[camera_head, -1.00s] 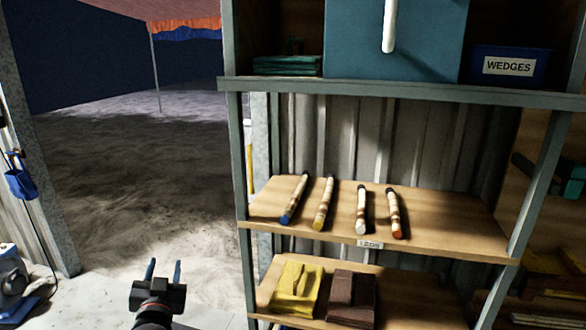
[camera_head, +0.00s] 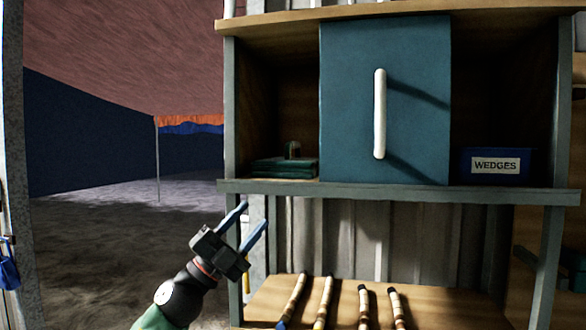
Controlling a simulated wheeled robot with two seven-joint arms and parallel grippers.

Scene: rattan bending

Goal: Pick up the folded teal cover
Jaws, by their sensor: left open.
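The folded teal cover (camera_head: 284,168) lies flat in the left bay of the upper shelf, left of the teal panel. A small upright loop or knob shows at its back edge; I cannot tell what it is. My left gripper (camera_head: 249,222) is open and empty, below and left of the cover, in front of the shelf's left post. Its two blue fingers point up and to the right, apart from the cover. My right gripper is not in view.
A teal sliding panel (camera_head: 350,100) with a white handle (camera_head: 380,114) covers the middle of the upper shelf. A blue WEDGES bin (camera_head: 496,166) stands at right. The shelf's front edge (camera_head: 400,190) runs below the cover. Several rattan sticks (camera_head: 364,305) lie on the lower board.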

